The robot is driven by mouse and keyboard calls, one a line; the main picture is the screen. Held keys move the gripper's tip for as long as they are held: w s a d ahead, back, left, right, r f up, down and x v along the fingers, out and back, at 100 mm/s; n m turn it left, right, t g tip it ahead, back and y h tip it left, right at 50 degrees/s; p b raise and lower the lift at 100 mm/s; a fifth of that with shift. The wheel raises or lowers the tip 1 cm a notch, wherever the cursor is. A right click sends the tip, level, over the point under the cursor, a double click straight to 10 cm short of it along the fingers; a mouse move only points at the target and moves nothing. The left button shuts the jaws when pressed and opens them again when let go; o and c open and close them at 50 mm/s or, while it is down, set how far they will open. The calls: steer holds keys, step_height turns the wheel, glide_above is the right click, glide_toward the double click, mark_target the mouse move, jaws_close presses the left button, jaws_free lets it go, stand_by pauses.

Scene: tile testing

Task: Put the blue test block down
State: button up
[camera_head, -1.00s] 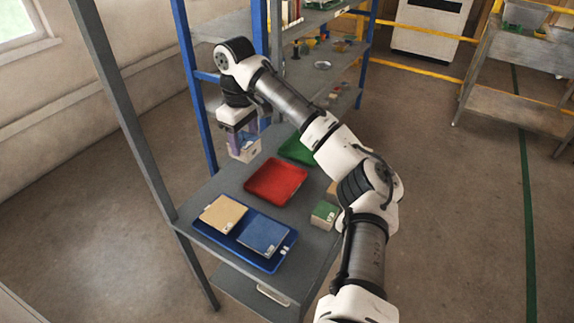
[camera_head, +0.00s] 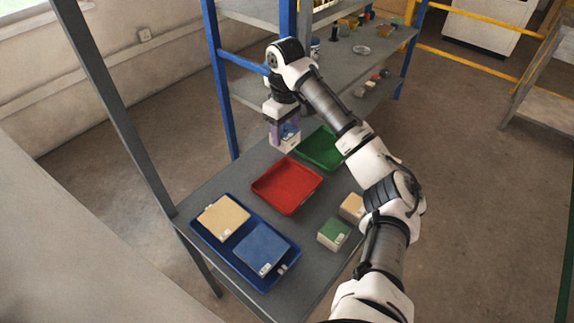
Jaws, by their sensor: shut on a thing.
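My gripper (camera_head: 284,132), with purple fingers, points down near the far left edge of the grey table (camera_head: 208,182). It is shut on a small block (camera_head: 289,143) with pale white and blue faces, which I take for the blue test block. Most of it is hidden by the fingers. It hangs behind the red tray (camera_head: 287,185) and left of the green tray (camera_head: 321,148). I cannot tell if it touches the table. A flat blue block (camera_head: 262,249) lies in the blue tray (camera_head: 200,238) beside a tan one (camera_head: 223,218).
The red and green trays look empty. A green-topped block (camera_head: 333,234) and a tan block (camera_head: 352,207) stand at the table's right, close to my arm. A blue-posted shelf (camera_head: 222,90) with small items stands behind. Bare table lies between the red tray and the green-topped block.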

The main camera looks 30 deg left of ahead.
step_height(320, 180, down, 13)
steer(key=shift+r+p, duration=0.1)
steer(key=shift+p, duration=0.8)
steer(key=o, duration=0.9)
steer(key=shift+o, duration=0.2)
step_height(320, 180, up, 12)
steer(key=shift+f+b, duration=0.15)
steer(key=shift+b, duration=0.9)
steer(key=shift+r, duration=0.2)
steer(key=shift+a, duration=0.1)
